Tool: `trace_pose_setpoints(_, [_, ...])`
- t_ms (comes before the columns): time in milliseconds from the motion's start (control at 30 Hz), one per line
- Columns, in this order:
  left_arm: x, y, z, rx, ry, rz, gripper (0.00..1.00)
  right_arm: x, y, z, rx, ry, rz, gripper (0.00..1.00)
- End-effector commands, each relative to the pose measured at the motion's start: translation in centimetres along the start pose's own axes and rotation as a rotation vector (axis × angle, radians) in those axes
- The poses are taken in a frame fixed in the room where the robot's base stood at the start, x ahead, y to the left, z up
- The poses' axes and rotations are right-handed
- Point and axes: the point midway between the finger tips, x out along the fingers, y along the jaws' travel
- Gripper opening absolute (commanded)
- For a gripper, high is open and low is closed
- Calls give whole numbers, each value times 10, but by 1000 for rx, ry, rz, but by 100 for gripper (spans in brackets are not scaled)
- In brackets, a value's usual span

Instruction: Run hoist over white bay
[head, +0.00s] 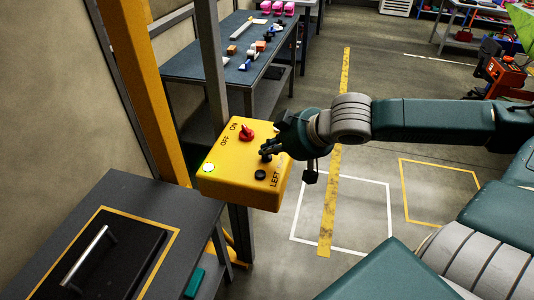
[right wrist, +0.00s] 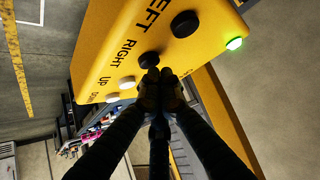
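The yellow control box (head: 222,185) has a red knob (head: 246,132) between OFF and ON, a lit green lamp (head: 208,168) and a black button (head: 260,175) by LEFT. In the right wrist view, the box (right wrist: 110,45) shows black buttons by LEFT (right wrist: 185,24) and RIGHT (right wrist: 149,58), and pale ones by UP (right wrist: 127,82) and DOWN (right wrist: 112,97). My right gripper (head: 266,155) is shut and empty, its fingertips (right wrist: 160,76) at the RIGHT button; I cannot tell whether they press it. The white bay outline (head: 390,220) lies on the floor. The hoist and my left gripper are out of view.
A dark table (head: 190,222) with a handled black panel (head: 130,240) stands at the lower left. A workbench (head: 190,66) with small parts is behind the box. A yellow floor stripe (head: 345,85) and a yellow square (head: 440,164) mark open floor. An upright yellow post (head: 150,90) stands at left.

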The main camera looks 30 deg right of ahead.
Motion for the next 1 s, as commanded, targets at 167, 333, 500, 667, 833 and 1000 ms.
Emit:
trace_pose_setpoints(167, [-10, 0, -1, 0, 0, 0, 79, -7, 0, -8, -1, 1, 0, 0])
trace_pose_setpoints(333, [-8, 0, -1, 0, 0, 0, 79, -6, 0, -7, -1, 1, 0, 0])
trace_pose_setpoints(500, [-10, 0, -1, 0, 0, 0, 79, -8, 0, -8, -1, 2, 0, 0])
trace_pose_setpoints(667, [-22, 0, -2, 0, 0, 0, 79, -16, 0, -18, -1, 2, 0, 0])
trace_pose_setpoints(833, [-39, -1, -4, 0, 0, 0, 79, -29, 0, -31, -1, 3, 0, 0])
trace_pose_setpoints(1000, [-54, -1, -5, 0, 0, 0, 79, -40, 0, -42, -1, 2, 0, 0])
